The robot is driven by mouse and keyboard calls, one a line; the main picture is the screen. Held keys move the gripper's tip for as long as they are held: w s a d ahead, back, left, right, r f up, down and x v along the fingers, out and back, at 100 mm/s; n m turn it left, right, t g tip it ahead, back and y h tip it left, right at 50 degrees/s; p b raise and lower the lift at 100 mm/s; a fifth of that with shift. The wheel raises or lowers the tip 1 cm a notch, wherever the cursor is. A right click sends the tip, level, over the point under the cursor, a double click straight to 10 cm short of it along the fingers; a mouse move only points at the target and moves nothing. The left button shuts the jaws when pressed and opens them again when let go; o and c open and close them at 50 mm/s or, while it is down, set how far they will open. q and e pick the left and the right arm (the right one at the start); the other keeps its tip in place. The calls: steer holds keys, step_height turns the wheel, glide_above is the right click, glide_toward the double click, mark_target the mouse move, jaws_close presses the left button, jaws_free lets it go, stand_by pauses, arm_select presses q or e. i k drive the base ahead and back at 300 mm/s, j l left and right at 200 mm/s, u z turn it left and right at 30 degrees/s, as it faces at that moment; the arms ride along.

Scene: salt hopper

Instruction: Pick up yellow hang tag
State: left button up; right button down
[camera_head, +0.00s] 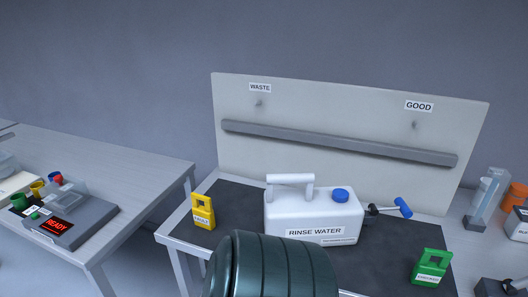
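The yellow hang tag (203,216) stands upright on the left part of the dark mat, near the table's left edge. It has a square hole near its top and a white label whose word is too small to read surely. Nothing touches it from above. Neither of my grippers shows in the head view, so I cannot see whether they are open or shut.
A white rinse water jug (285,215) with a blue cap stands right of the tag. A green tag (430,268) is at the front right. A backboard (300,108) carries WASTE and GOOD hooks. A left table (130,168) holds a READY device (65,222).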

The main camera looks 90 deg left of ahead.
mark_target(204, 217)
steer(key=u, duration=3.2)
steer(key=k, duration=0.5)
